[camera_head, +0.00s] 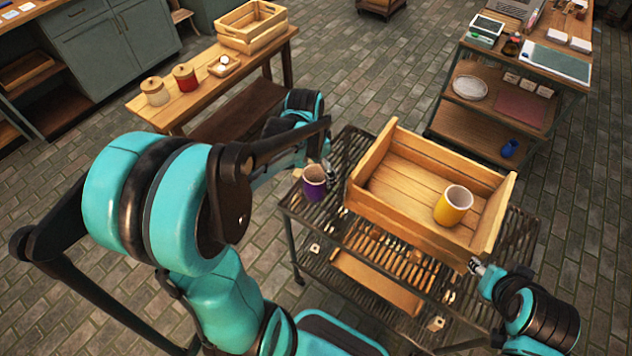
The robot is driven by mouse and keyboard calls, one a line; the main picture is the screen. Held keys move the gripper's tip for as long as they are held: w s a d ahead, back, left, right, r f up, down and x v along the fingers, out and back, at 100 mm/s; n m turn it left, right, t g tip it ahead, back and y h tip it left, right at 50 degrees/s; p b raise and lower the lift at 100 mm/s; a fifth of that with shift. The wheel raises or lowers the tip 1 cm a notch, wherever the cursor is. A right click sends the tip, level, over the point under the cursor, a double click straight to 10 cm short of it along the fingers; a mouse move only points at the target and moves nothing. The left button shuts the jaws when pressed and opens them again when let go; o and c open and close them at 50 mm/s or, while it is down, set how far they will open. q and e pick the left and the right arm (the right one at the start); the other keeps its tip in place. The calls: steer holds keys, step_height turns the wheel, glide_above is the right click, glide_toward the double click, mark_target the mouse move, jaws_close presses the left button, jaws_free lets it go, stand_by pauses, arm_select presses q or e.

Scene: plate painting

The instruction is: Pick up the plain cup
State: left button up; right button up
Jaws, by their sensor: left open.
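A purple cup (315,184) with a pale inside stands upright on the left end of the dark slatted rack (296,205). A yellow cup (453,206) stands inside the wooden crate (400,178) on the same rack. Neither cup shows a clear pattern at this size. My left gripper (326,165) is open beside the purple cup's upper right rim; its own arm partly hides it, and I cannot tell if it touches the cup. My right gripper (475,266) is at the crate's lower right corner, small and hard to read.
A wooden side table (190,105) holds two lidded jars, a small tray and an empty crate (250,28). A shelf unit (490,125) at right carries a plate, a blue vase and other items. The crate's walls rise close beside the purple cup. Brick floor lies between the furniture.

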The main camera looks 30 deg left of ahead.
mark_target(317, 181)
arm_select(q)
steer(key=shift+g, duration=0.3)
steer(key=f+b, duration=0.1)
steer(key=f, duration=0.2)
steer(key=w+f+b, duration=0.1)
steer(key=f, duration=0.2)
steer(key=a+f+b, duration=0.1)
steer(key=f, duration=0.2)
steer(key=shift+w, duration=0.3)
steer(key=shift+s, duration=0.1)
steer(key=c, duration=1.5)
